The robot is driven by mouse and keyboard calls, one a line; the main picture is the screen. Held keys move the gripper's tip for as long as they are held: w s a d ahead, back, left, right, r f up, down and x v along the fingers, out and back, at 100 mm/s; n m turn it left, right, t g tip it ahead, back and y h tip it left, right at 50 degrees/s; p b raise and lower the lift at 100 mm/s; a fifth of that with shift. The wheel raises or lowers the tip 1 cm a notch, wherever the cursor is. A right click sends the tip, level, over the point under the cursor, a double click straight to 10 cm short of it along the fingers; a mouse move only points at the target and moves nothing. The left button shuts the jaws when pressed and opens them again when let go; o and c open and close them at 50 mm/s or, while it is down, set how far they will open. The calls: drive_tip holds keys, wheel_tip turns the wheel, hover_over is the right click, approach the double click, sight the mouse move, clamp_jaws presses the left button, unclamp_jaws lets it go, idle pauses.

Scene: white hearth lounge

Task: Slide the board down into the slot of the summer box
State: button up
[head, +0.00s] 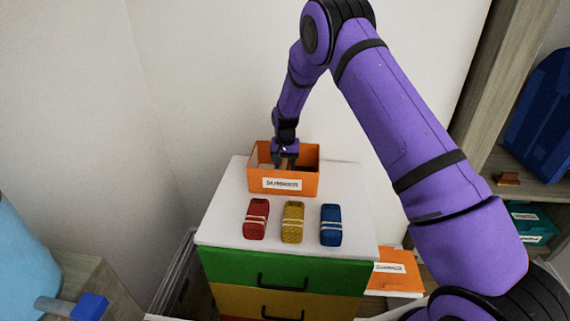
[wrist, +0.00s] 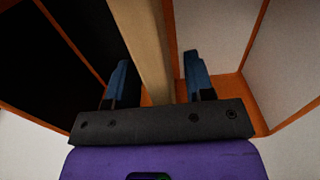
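An orange open-topped box (head: 309,182) with a white label stands at the back of the white cabinet top. The label is too small to read surely. My gripper (head: 285,156) points down into this box. In the wrist view, a pale wooden board (wrist: 150,45) shows as a long narrow edge between the two blue fingers of my gripper (wrist: 158,78). The fingers stand open, with a narrow gap on each side of the board. Orange box edges show around it. The board's lower end and the slot are hidden.
Red (head: 256,219), yellow (head: 292,222) and blue (head: 331,225) banded bundles lie in front of the box on the cabinet top (head: 222,222). Another orange labelled box (head: 395,275) sits lower right. Wooden shelves (head: 535,181) stand at right, a wall behind.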

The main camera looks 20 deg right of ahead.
wheel_tip(320, 180, up, 11)
drive_tip(key=s+d+r+n+t, duration=0.1)
drive_tip(key=s+d+r, duration=0.1)
drive_tip(key=s+r, duration=0.9)
drive_tip(key=s+d+r+n+t, duration=0.1)
drive_tip(key=s+d+r+t, duration=0.1)
drive_tip(key=s+r, duration=0.9)
drive_tip(key=s+d+r+n+t, duration=0.1)
drive_tip(key=s+r, duration=0.2)
drive_tip(key=s, duration=1)
drive_tip(key=s+d+r+n+t, duration=0.1)
drive_tip(key=s+d+r, duration=0.1)
drive_tip(key=s, duration=1.1)
drive_tip(key=shift+r+n, duration=0.3)
drive_tip(key=shift+r, duration=0.2)
